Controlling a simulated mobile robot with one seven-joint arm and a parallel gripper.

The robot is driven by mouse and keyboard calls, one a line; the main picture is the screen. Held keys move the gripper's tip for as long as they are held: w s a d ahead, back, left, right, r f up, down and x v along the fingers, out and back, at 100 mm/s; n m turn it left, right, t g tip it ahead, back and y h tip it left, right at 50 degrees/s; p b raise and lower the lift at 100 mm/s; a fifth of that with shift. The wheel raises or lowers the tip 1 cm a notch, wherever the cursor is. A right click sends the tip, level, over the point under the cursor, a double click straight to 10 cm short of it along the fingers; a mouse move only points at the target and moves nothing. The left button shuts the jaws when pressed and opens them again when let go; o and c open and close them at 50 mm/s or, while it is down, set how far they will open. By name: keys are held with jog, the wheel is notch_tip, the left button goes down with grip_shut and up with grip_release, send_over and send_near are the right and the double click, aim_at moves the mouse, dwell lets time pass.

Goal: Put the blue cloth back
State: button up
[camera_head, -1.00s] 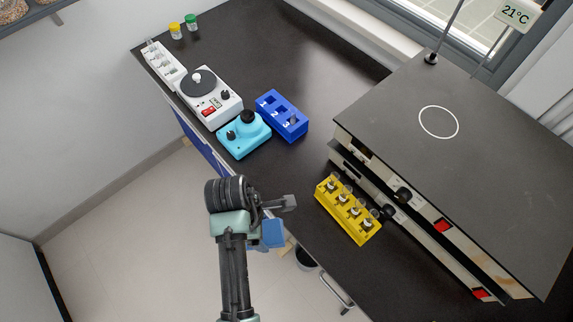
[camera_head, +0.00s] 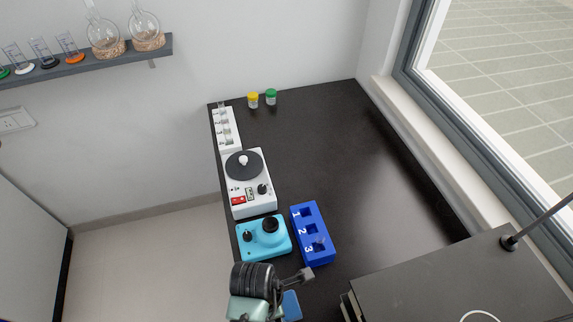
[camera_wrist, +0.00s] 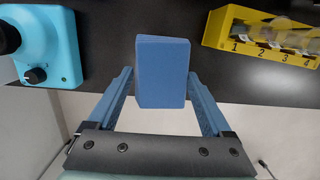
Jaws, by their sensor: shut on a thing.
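The blue cloth (camera_wrist: 162,75) shows in the wrist view as a folded, block-like blue piece between the two blue fingers of my gripper (camera_wrist: 160,88). The gripper is shut on it, and it is held with the dark bench top behind its upper part and the pale floor behind its lower part. In the head view, my wrist is at the bottom edge beside the bench, and a small blue piece (camera_head: 291,305) shows there. I cannot tell whether that piece is cloth or finger.
A cyan device (camera_head: 262,240), a white stirrer-like device (camera_head: 247,190) and a blue numbered rack (camera_head: 312,235) line the bench's left side. A yellow numbered rack (camera_wrist: 265,35) is at the wrist view's upper right. The bench middle (camera_head: 340,150) is clear. A wall shelf (camera_head: 90,60) holds glassware.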

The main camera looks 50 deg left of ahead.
jog(key=f, duration=0.3)
jog(key=shift+s, duration=0.2)
jog(key=shift+w+f, duration=0.1)
jog(key=shift+f, duration=2.45)
jog(key=shift+f, duration=0.1)
jog(key=o, duration=1.1)
